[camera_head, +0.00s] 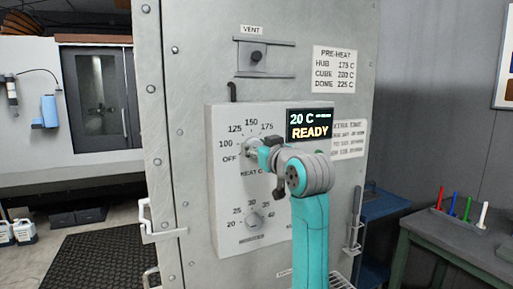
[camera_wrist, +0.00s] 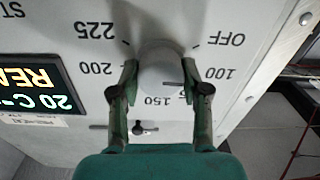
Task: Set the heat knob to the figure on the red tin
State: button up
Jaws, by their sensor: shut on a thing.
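The heat knob (camera_wrist: 158,72) is a pale round knob on the grey control panel (camera_head: 228,190). Its dial reads OFF, 100, 125, 150, 175 and on to 225. My gripper (camera_wrist: 160,82) is shut on the knob, one green finger on each side. In the wrist view, upside down, a short dark mark on the knob seems to point towards the 125 side, partly behind a finger. In the head view my gripper (camera_head: 254,147) and arm hide the dial's right side. No red tin is in view.
The display (camera_head: 310,125) reads 20 C and READY. A lower knob (camera_head: 254,219) has its own scale. A pre-heat card (camera_head: 335,69) lists hub 175, cube 200, dome 225. A vent slider (camera_head: 257,57) is above. A bench (camera_head: 460,240) with coloured sticks stands right.

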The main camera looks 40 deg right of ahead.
jog(key=m, duration=0.4)
jog(key=shift+m, duration=0.3)
jog(key=m, duration=0.4)
jog(key=shift+m, duration=0.4)
jog(key=m, duration=0.4)
jog(key=shift+m+h, duration=0.3)
jog(key=shift+m, duration=2)
jog(key=o, duration=1.1)
jog(key=shift+w+f, duration=0.1)
jog(key=shift+d, duration=0.1)
